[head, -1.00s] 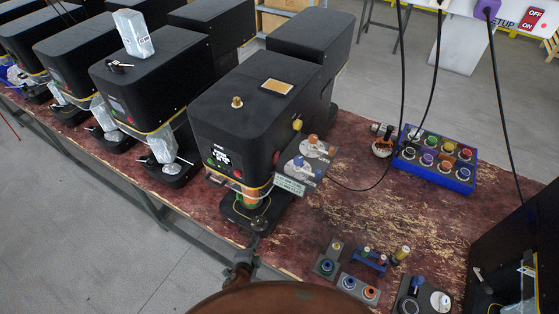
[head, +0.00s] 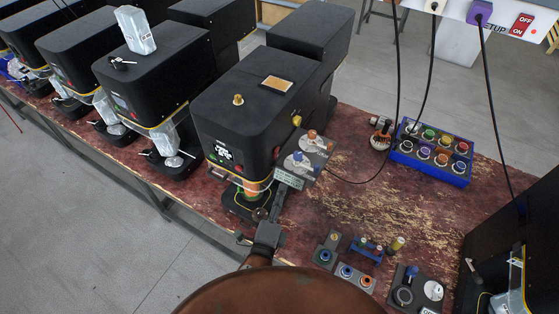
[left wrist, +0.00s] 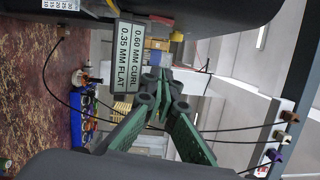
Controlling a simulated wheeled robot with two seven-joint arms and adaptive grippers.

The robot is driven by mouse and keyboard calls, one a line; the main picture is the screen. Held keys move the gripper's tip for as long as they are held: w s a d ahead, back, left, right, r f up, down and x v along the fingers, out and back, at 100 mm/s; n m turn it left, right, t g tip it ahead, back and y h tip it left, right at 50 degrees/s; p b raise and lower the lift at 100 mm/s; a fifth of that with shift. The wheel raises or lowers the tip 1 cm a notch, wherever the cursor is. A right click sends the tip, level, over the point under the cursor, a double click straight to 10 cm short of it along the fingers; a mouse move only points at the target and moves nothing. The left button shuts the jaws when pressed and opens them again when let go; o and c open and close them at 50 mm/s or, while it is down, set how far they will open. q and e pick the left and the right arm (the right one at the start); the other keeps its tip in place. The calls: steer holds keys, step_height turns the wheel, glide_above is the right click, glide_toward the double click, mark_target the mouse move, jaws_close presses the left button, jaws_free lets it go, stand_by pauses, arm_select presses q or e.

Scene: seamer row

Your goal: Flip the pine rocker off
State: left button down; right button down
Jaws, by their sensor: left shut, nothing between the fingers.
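I cannot make out a pine rocker for certain in either view. My right gripper is out of view.
A blue box with several coloured knobs (head: 401,158) stands to the right on the worn red bench (head: 350,205). Small button blocks (head: 345,272) sit at the front. Cables hang at the right. A red OFF/ON sign (head: 522,24) is at upper right. More seamers stand left.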

mark_target(279, 167)
arm_select(q)
steer(key=shift+w, duration=0.15)
steer(key=p+x, duration=0.2)
steer(key=x, duration=0.8)
steer(key=shift+d+r, duration=0.1)
steer(key=a, duration=0.1)
steer(key=w+a+p, duration=0.1)
steer(key=a, duration=0.1)
steer(key=shift+w+a+r+p, duration=0.15)
steer(key=shift+w+a+p, duration=0.15)
steer(key=shift+p, duration=0.05)
steer(key=shift+w, duration=0.1)
